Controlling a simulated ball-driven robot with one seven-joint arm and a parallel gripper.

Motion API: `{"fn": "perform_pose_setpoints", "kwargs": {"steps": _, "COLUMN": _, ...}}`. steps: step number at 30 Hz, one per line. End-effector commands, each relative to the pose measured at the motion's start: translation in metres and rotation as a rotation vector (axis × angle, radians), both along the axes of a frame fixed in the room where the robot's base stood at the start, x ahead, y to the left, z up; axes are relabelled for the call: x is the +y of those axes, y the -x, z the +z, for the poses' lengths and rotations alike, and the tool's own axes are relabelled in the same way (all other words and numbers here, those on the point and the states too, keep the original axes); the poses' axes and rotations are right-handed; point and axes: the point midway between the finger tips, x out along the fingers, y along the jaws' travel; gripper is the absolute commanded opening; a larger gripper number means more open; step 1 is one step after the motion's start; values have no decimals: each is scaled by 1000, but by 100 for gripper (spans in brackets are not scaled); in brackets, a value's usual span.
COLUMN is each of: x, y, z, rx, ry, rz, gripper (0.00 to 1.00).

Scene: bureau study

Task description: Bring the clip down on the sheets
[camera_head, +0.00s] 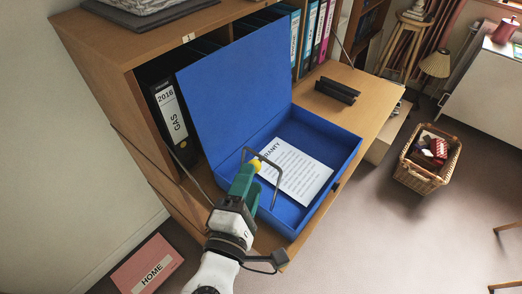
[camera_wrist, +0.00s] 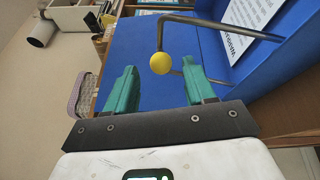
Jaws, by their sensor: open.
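The clip (camera_head: 280,180) is a grey bent wire in the open blue box file (camera_head: 343,150). It stands raised above the sheets (camera_head: 300,172), and its end carries a yellow ball (camera_head: 255,165). The sheets are white with printed text and lie flat in the box. In the wrist view the clip's wire (camera_wrist: 205,21) runs across the top, with the yellow ball (camera_wrist: 161,63) below its left end. My gripper (camera_wrist: 161,82) is open and empty. The ball shows between its green fingertips, seemingly just beyond them; I cannot tell whether they touch it.
The box rests on a fold-down wooden desk flap (camera_head: 370,85) and its raised lid (camera_head: 235,85) leans toward the shelf of binders (camera_head: 170,115). A black holder (camera_head: 337,91) stands on the flap. A wicker basket (camera_head: 427,160) and a pink HOME box (camera_head: 147,264) are on the floor.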

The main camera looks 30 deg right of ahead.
Motion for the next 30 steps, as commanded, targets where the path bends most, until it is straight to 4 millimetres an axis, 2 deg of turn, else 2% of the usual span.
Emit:
{"fn": "perform_pose_setpoints", "kwargs": {"steps": 6, "x": -32, "y": -27, "z": 1, "rx": 1, "ry": 0, "rz": -5, "gripper": 54}}
{"fn": "perform_pose_setpoints", "kwargs": {"steps": 12, "x": -53, "y": -45, "z": 1, "rx": 0, "ry": -2, "rz": -3, "gripper": 54}}
{"fn": "perform_pose_setpoints", "kwargs": {"steps": 18, "x": -61, "y": -53, "z": 0, "rx": 1, "ry": -3, "rz": -2, "gripper": 54}}
{"fn": "perform_pose_setpoints", "kwargs": {"steps": 26, "x": -62, "y": -54, "z": 0, "rx": 0, "ry": -2, "rz": -1, "gripper": 54}}
{"fn": "perform_pose_setpoints", "kwargs": {"steps": 30, "x": -62, "y": -53, "z": 0, "rx": 0, "ry": -2, "rz": -1, "gripper": 42}}
